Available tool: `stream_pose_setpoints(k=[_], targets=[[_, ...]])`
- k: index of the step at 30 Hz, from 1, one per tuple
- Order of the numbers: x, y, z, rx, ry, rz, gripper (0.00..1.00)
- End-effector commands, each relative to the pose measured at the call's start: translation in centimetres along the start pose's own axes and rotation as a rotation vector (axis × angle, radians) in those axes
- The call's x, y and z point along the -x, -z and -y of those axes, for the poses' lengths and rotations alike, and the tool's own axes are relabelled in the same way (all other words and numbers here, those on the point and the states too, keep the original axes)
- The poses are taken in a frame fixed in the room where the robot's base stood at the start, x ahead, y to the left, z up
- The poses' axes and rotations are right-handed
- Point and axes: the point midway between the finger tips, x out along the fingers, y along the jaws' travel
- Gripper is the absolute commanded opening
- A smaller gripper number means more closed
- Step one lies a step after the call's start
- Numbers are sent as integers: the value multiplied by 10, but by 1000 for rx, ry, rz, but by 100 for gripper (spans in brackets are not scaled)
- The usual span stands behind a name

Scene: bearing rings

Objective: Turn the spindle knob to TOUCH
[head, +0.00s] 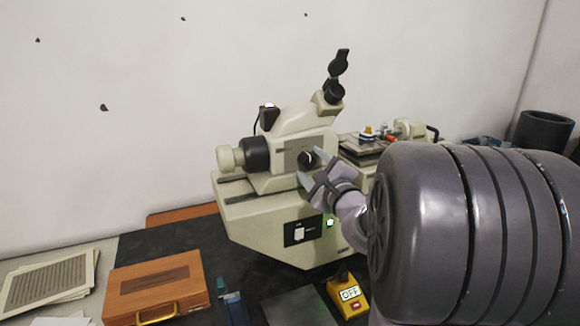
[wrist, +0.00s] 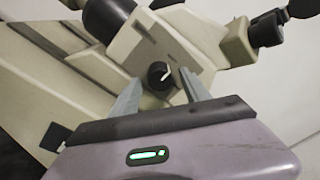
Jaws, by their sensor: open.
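The spindle knob (head: 306,159) is a small black round knob on the front plate of a cream microscope-like machine (head: 270,222). In the wrist view the knob (wrist: 159,75) shows a white pointer line slanting up to the right. No TOUCH lettering is readable in either view. My gripper (head: 312,168) is open in front of the plate. In the wrist view its two fingers (wrist: 158,86) stand apart, one on each side of the knob. I cannot tell whether they touch it.
A yellow device (head: 349,295) reading OFF stands at the machine's foot. A wooden case (head: 157,288) and printed papers (head: 50,283) lie at the left. A black cylinder (head: 543,132) stands at the far right.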

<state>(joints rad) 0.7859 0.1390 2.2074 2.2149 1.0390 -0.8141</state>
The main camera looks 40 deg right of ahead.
Motion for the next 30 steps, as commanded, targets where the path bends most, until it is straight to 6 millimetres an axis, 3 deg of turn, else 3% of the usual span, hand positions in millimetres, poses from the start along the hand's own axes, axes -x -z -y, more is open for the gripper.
stream_pose_setpoints(k=[5,14,23,30], targets=[[0,0,0,0,0,0,55],[0,0,0,0,-1,0,0],[0,-1,1,-31,-2,-1,0],[0,-1,1,-170,-11,-7,0]])
